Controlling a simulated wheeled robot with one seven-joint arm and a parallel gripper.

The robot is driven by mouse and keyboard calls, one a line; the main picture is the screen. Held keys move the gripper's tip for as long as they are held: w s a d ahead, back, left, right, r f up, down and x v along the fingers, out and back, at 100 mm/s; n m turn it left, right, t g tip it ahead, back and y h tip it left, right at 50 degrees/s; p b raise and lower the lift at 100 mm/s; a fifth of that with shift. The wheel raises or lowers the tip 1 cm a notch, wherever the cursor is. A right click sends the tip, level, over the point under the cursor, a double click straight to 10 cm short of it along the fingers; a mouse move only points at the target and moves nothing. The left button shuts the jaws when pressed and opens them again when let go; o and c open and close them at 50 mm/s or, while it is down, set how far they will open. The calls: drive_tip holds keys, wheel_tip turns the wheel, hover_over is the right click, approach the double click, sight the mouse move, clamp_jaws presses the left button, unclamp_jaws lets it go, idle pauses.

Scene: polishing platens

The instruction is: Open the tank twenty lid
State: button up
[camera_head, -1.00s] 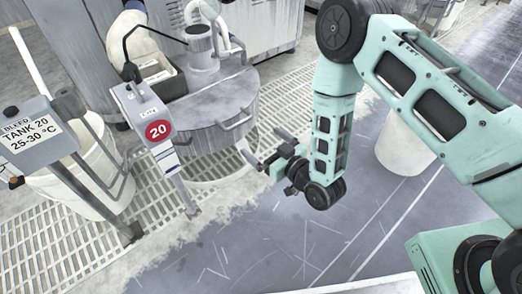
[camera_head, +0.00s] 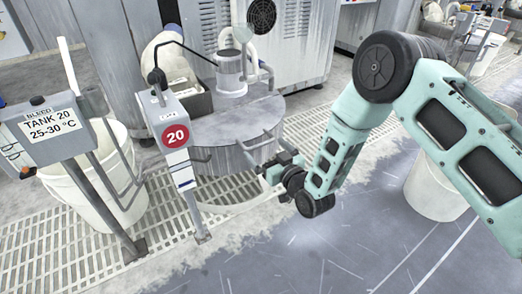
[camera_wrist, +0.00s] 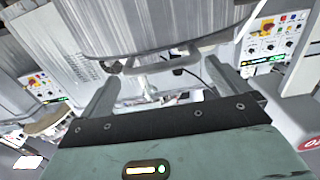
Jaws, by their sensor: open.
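Tank twenty is a grey round tank (camera_head: 226,162) behind a post with a red "20" disc (camera_head: 175,136). Its flat grey lid (camera_head: 250,108) lies down on the tank, with a bar handle (camera_head: 258,144) at the front right rim. My gripper (camera_head: 266,170) is just in front of and below this handle in the head view. In the wrist view my gripper (camera_wrist: 161,72) has its two fingers wide apart with nothing between them. A curved bar handle (camera_wrist: 160,67) shows beyond the fingers, below a large grey rounded body. I cannot tell the exact gap.
A "TANK 20 25-30 °C" sign box (camera_head: 50,130) and a white bucket (camera_head: 95,185) stand at the left. Another white bucket (camera_head: 435,185) stands right, behind my arm. The floor in front is clear.

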sight(261, 144)
drive_tip(key=shift+b+x, duration=0.55)
drive_tip(key=shift+x, duration=1.35)
